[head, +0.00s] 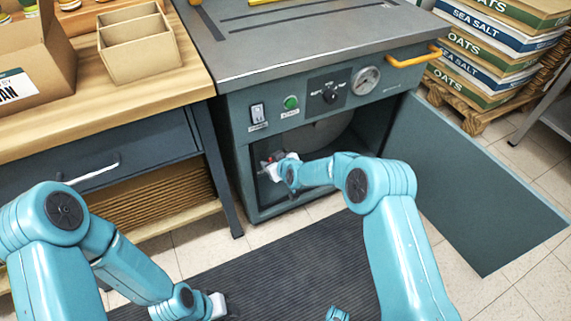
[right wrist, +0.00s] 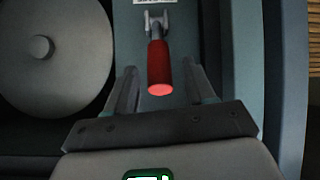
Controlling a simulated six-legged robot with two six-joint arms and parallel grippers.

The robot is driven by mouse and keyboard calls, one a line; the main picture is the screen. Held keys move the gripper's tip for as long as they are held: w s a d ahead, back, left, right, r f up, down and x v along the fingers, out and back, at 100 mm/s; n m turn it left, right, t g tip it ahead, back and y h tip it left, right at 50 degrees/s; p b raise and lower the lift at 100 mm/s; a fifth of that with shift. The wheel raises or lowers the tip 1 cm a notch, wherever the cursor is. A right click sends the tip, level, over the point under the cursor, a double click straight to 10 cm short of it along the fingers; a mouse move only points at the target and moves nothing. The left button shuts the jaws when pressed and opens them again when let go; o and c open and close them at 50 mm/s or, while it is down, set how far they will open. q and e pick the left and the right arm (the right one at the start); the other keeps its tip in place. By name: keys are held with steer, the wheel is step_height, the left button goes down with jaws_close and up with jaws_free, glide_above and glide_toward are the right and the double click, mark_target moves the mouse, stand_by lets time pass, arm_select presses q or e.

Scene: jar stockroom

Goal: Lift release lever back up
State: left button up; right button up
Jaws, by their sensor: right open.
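The release lever has a red grip (right wrist: 159,68) on a grey metal bracket, mounted on a panel inside the machine's open cabinet. In the right wrist view its rounded end points toward the camera. My right gripper (right wrist: 162,82) is open, with one finger on each side of the red grip and a visible gap to each. In the head view the right gripper (head: 272,170) reaches into the cabinet and hides most of the lever. My left gripper (head: 217,305) is low over the dark floor mat; its jaws are too small and covered to read.
The machine (head: 310,48) has a switch, green button, dial and gauge above the cabinet opening. Its door (head: 480,185) stands wide open at the right. A large grey disc (right wrist: 45,55) is left of the lever. A wooden bench (head: 130,90) stands at the left.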

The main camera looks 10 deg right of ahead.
steer(key=p+v, duration=0.3)
steer(key=v, duration=1)
